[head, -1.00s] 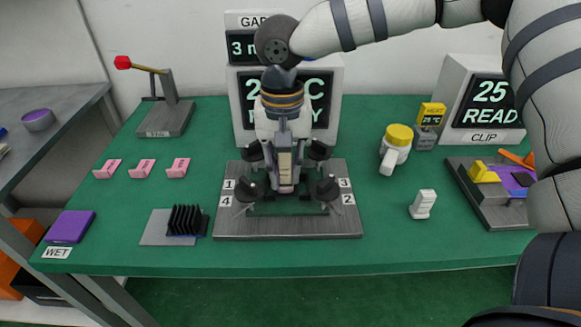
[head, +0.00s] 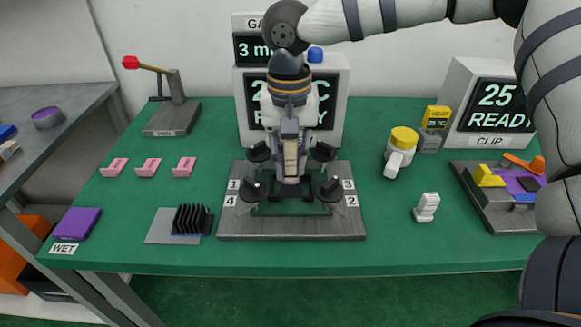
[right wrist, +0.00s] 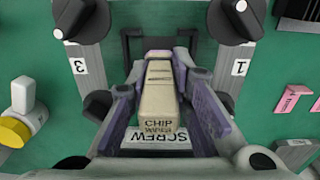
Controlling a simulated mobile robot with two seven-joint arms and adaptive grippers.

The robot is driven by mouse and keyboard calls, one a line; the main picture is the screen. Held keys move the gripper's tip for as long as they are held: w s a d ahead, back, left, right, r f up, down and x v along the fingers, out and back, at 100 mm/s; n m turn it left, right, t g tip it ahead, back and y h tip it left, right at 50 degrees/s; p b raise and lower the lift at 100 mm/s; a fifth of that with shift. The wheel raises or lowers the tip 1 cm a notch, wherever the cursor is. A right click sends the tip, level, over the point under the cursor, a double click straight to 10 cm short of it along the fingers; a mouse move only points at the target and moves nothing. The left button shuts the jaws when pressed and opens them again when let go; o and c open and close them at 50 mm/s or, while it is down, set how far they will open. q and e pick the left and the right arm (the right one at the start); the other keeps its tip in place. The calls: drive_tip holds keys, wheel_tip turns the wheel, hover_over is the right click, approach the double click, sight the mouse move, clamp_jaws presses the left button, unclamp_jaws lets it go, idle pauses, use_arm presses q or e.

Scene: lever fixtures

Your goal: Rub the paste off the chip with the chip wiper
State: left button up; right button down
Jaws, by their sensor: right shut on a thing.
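My right gripper (head: 290,178) reaches down from above over the middle of the grey fixture (head: 290,228). It is shut on the beige chip wiper (head: 290,158). In the right wrist view the chip wiper (right wrist: 158,105) lies between the two fingers, with lettering that reads CHIP. The gripper and wiper hide the spot beneath them, so I cannot see the chip or any paste there. Black knobs stand at the fixture's corners, by labels 1 to 4. My left gripper is not in view.
A black finned heatsink (head: 192,220) sits on a grey plate at left. A purple WET pad (head: 76,224) is at the front left. A yellow-capped bottle (head: 400,150) and a white clip-like piece (head: 426,207) stand at right. Three pink cards (head: 148,167) lie at left.

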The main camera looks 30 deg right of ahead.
wheel_tip(320, 180, up, 7)
drive_tip(key=shift+f, duration=0.1)
idle(0.3)
